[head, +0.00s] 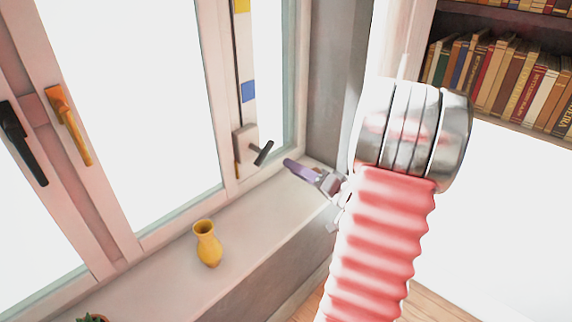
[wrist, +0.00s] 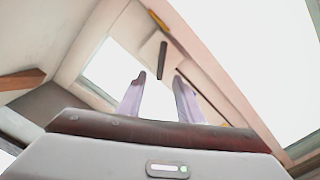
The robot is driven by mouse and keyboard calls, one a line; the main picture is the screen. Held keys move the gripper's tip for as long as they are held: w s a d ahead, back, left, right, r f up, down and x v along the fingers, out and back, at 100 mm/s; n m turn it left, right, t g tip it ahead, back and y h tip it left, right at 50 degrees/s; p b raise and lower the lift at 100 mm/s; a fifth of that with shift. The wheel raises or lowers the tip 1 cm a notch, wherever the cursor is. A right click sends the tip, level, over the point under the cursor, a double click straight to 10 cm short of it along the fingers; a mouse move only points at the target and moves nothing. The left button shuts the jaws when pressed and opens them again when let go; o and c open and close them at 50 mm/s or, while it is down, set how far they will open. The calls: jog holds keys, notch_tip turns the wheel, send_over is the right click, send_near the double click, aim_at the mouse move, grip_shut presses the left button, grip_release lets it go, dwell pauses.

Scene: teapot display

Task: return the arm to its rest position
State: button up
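My gripper (head: 292,166) is at the centre of the head view, above the far end of the window sill (head: 150,285) and right of the dark window handle (head: 263,153). A pale purple finger points left toward the window, apart from that handle as far as I can tell. In the wrist view my gripper (wrist: 160,82) shows two purple fingers spread apart with nothing held between them. My red ribbed arm with its metal joint covers the right middle of the head view.
A yellow vase (head: 208,245) stands upright on the sill. A plant (head: 93,318) is cut off at the lower left. An orange handle (head: 69,125) and a black handle (head: 22,143) are on the window frames. A bookshelf (head: 500,75) is at upper right.

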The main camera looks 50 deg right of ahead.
jog(key=shift+s, duration=0.75)
jog(key=w+a+r+n+g+h, duration=0.2)
jog(key=w+r+g+h, duration=0.15)
jog(key=w, duration=0.45)
jog(key=a+r+n+g+h, duration=0.2)
jog(key=a+r+g+h, duration=0.15)
jog(key=a, duration=0.45)
jog(key=s+a+f+n+g+y, duration=0.1)
jog(key=s+a+n+y, duration=0.1)
jog(key=s+a, duration=0.4)
jog(key=s+a+n+g+y, duration=0.2)
jog(key=s+a, duration=0.4)
jog(key=a, duration=0.6)
jog(key=s+a+f+n+g+y, duration=0.1)
jog(key=s+a+n+g+y, duration=0.1)
jog(key=s+a, duration=0.4)
jog(key=a, duration=0.3)
jog(key=shift+a+f+n+y, duration=0.3)
jog(key=shift+a, duration=0.05)
jog(key=shift+d, duration=0.1)
